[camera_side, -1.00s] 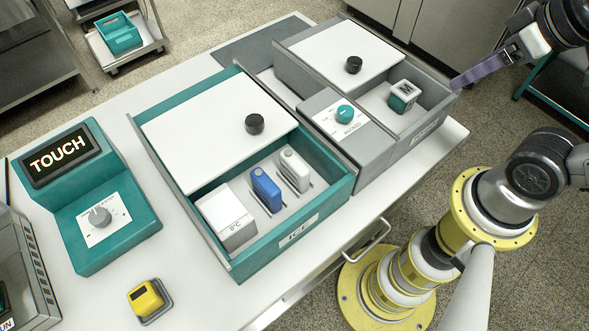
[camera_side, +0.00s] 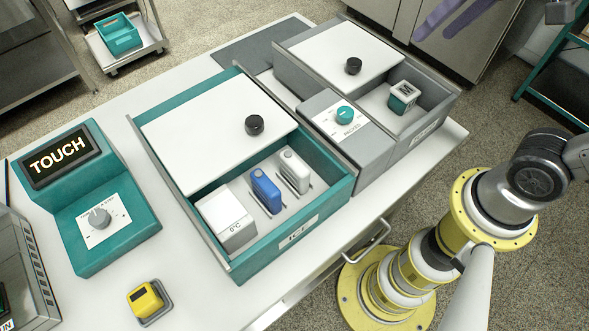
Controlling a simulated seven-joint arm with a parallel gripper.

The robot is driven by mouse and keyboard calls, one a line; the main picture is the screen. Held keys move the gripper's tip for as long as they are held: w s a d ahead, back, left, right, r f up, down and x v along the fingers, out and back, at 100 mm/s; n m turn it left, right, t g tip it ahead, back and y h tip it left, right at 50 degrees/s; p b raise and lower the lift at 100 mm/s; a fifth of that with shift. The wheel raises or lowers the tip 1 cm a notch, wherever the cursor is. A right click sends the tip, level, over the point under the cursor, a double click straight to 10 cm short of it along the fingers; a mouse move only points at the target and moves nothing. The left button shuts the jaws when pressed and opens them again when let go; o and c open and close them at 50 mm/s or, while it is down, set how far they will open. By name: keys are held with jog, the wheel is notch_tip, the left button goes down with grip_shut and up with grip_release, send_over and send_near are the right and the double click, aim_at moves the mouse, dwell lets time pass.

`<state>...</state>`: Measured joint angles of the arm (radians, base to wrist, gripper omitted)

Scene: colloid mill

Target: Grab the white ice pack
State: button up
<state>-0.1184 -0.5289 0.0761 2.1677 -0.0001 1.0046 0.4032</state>
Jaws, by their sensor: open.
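The white ice pack (camera_side: 295,170) stands upright in a slot at the right of the open front part of the teal ICE box (camera_side: 338,203). A blue ice pack (camera_side: 265,190) stands in a slot just to its left. My gripper (camera_side: 436,34) is at the top edge of the view, with two long purple fingers spread apart and nothing between them. It is far up and to the right of the white ice pack, beyond the grey box. The rest of the gripper is cut off by the frame.
A white 0°C block (camera_side: 228,217) fills the ICE box's front left corner. A white lid with a black knob (camera_side: 254,124) covers its rear. A grey box (camera_side: 445,100) holding an M cube (camera_side: 403,96) stands to the right.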

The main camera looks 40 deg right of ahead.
jog(key=w+a+g, duration=0.1)
jog(key=w+a, duration=0.4)
jog(key=w, duration=0.1)
jog(key=n+g, duration=0.3)
jog(key=g, duration=0.1)
send_over(294, 162)
notch_tip(294, 162, down, 11)
jog(key=shift+h, duration=0.3)
jog(key=f, duration=0.9)
jog(key=shift+w+a, duration=0.1)
jog(key=shift+w, duration=0.1)
jog(key=shift+s+f, duration=0.2)
jog(key=shift+f, duration=2.3)
grip_shut()
jog(key=shift+r, duration=0.1)
